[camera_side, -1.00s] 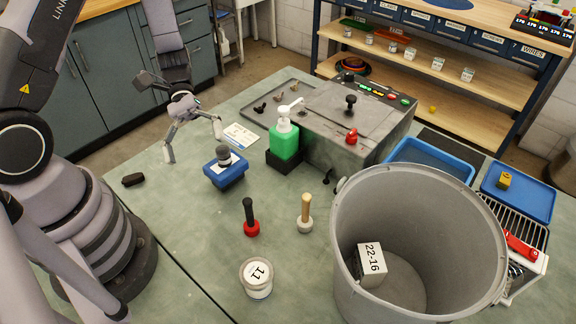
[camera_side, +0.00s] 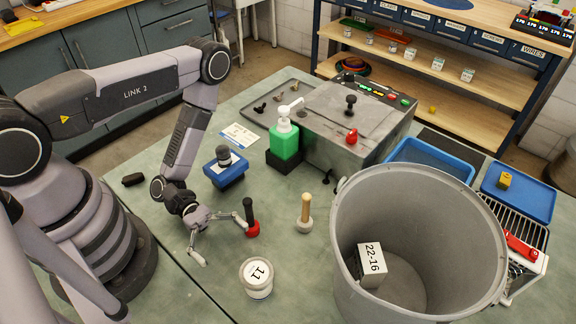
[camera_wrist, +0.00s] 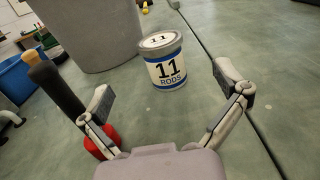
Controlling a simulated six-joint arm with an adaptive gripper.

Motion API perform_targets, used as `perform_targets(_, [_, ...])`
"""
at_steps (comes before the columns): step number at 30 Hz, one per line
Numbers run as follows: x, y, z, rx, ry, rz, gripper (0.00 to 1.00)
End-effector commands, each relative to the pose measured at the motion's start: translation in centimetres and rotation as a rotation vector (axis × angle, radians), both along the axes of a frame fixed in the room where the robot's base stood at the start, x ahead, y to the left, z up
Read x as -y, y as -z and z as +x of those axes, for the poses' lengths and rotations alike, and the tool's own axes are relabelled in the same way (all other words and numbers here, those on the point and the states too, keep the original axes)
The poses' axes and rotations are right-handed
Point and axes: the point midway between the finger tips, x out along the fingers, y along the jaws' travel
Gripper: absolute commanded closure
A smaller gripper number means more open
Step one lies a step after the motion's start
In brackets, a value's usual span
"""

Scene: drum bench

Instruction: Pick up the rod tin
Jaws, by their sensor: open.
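The rod tin (camera_side: 256,279) is a small white tin with a grey rim and "11" on its lid. It stands upright on the green bench. In the wrist view the rod tin (camera_wrist: 166,66) shows a blue-banded label reading "11 RODS", ahead of the fingers and between them in the picture. My gripper (camera_side: 224,240) is open and empty, behind and to the left of the tin in the side view. In the wrist view my gripper (camera_wrist: 167,88) has its fingers spread wide, with the tin beyond the fingertips. I see no contact with the tin.
A black-handled tool with a red base (camera_side: 252,229) stands close beside one finger. A wooden-handled tool (camera_side: 305,213) stands to its right. A large grey drum (camera_side: 344,246) holding a box (camera_side: 371,262) stands right of the tin. Bench left of the tin is clear.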

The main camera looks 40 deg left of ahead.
Motion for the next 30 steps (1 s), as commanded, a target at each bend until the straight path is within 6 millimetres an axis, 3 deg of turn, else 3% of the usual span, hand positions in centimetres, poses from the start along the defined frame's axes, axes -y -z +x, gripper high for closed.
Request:
perform_targets(6, [2.6, 0.0, -0.1, 0.001, 0.004, 0.001, 0.03])
perform_targets(14, [4.0, 0.0, -0.2, 0.001, 0.005, 0.001, 0.03])
perform_targets(24, [8.2, 0.0, -0.3, 0.002, 0.004, 0.002, 0.03])
perform_targets(30, [8.7, 0.0, -0.3, 0.002, -0.001, 0.001, 0.03])
